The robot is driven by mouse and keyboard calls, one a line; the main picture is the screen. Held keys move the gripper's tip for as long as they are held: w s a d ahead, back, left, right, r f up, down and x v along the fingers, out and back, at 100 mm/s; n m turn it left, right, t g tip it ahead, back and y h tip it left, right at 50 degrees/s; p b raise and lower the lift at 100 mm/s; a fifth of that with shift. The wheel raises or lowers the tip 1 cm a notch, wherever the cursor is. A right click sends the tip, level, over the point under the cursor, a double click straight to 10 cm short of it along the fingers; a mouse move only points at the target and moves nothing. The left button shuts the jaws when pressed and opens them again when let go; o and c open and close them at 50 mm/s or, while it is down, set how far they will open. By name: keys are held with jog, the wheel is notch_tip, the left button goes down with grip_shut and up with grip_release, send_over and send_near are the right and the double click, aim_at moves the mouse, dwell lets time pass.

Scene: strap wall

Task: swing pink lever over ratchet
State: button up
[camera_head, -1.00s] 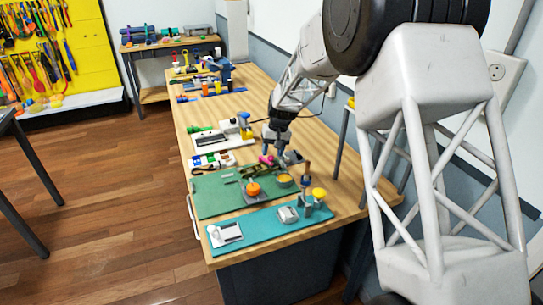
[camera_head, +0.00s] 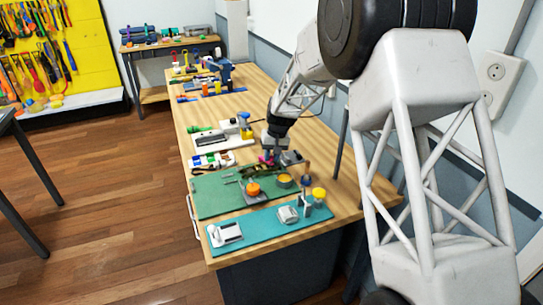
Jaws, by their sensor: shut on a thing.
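The pink lever (camera_head: 264,158) is a small spot of pink near the far edge of the green mat, mostly hidden behind my gripper. My gripper (camera_head: 272,155) points down at the lever, and its fingers are shut on it. The ratchet body is too small and too covered to make out clearly; dark parts and a dark green band (camera_head: 262,171) lie just in front of the fingers.
The green mat (camera_head: 215,201) also bears an orange knob (camera_head: 253,189) and a yellow-topped round part (camera_head: 284,181). A teal mat (camera_head: 262,228) with a blue-topped post (camera_head: 306,192) and yellow knob (camera_head: 319,194) lies nearer. A white tray (camera_head: 209,141) stands behind.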

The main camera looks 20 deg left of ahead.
jog(key=shift+s+a+m+t, duration=0.2)
jog(key=shift+s+m, duration=0.1)
jog(key=shift+m, duration=0.5)
jog(key=shift+s+a+m+t, duration=0.1)
jog(key=shift+s+a+m, duration=0.2)
jog(key=shift+m, duration=0.5)
jog(key=shift+s+a+m+t, duration=0.15)
jog(key=shift+s+m, duration=0.2)
jog(key=shift+m, duration=0.45)
jog(key=o, duration=0.9)
jog(key=shift+w+d+r, duration=0.1)
jog(key=shift+d+r, duration=0.15)
jog(key=shift+r, duration=1.05)
jog(key=shift+s+d+r, duration=0.1)
jog(key=shift+d+r, duration=0.15)
jog(key=shift+r, duration=1)
jog(key=shift+w+d+r, duration=0.1)
jog(key=shift+d+r, duration=0.15)
jog(key=shift+r, duration=1.05)
